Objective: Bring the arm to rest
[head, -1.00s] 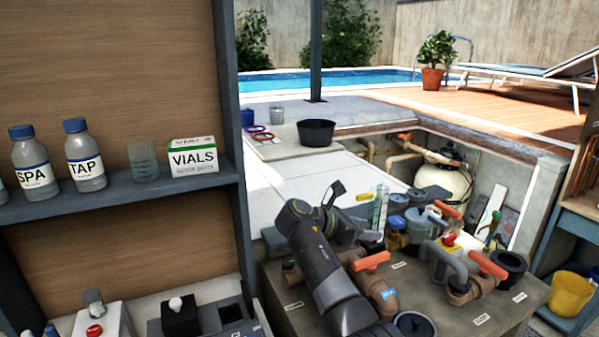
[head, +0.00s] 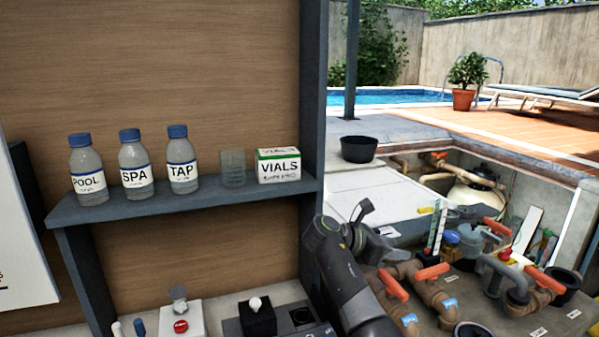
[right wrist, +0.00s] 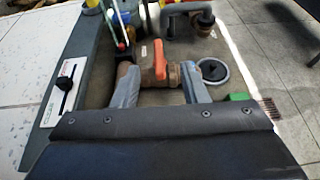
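My right arm (head: 352,285), dark grey and black, comes up from the bottom of the head view and bends over the valve bench. Its gripper (head: 396,246) is partly hidden behind the wrist there. In the right wrist view the two grey fingers of the gripper (right wrist: 160,82) stand apart with nothing held between them. A brown valve with an orange handle (right wrist: 159,60) shows between the fingers; I cannot tell how far below it is. My left gripper is not in view.
The bench carries brown pipes, orange handles (head: 432,272) and an upright test strip (head: 435,232). At left a shelf (head: 200,203) holds bottles labelled POOL (head: 88,180), SPA (head: 135,170) and TAP (head: 182,172), a clear cup (head: 233,168) and a VIALS box (head: 279,167). A black tub (head: 358,149) stands behind.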

